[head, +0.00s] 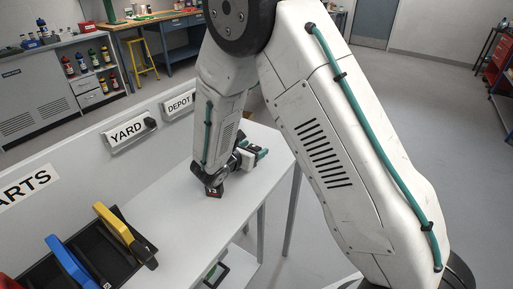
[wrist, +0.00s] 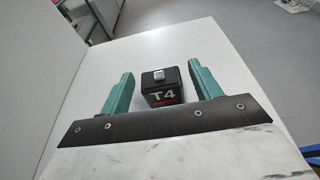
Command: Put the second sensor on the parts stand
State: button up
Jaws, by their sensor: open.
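My gripper (head: 252,151) is open above the white counter, its two teal fingers apart. In the wrist view, a black box marked T4 (wrist: 162,96), with a silver knob on top and a red stripe, stands between the open fingers of my gripper (wrist: 160,70). A gap shows on both sides of it. In the head view, a small dark block with a mark like "13" (head: 213,192) sits on the counter below my wrist. I cannot tell which is the second sensor. The parts stand is not clearly identifiable; a sign ending in "ARTS" (head: 22,188) is at the left.
The white counter (head: 180,205) is clear between the dark block and a black tray (head: 95,245) with yellow and blue handled things at the lower left. YARD (head: 128,132) and DEPOT (head: 180,104) signs are on the low wall behind. The counter's front edge is close by.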

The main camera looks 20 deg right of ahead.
jog(key=v, duration=0.9)
jog(key=shift+s+a+r, duration=0.2)
jog(key=shift+a, duration=0.1)
jog(key=s+d+r+m+g+y, duration=0.3)
jog(key=s+d+r+m+g, duration=0.5)
jog(key=s+d+r+m, duration=0.65)
jog(key=s+a+r+m+y, duration=0.1)
jog(key=s+m+y, duration=0.3)
jog(key=s, duration=0.4)
jog(key=s+a+r+m+y, duration=0.2)
jog(key=s+r+m+y, duration=0.1)
jog(key=s+m, duration=0.3)
jog(key=shift+s+a+m+t+y, duration=0.2)
jog(key=shift+s+m+t+y, duration=0.2)
jog(key=shift+s+y, duration=0.75)
jog(key=shift+s+r+h, duration=0.1)
jog(key=shift+s+h, duration=0.15)
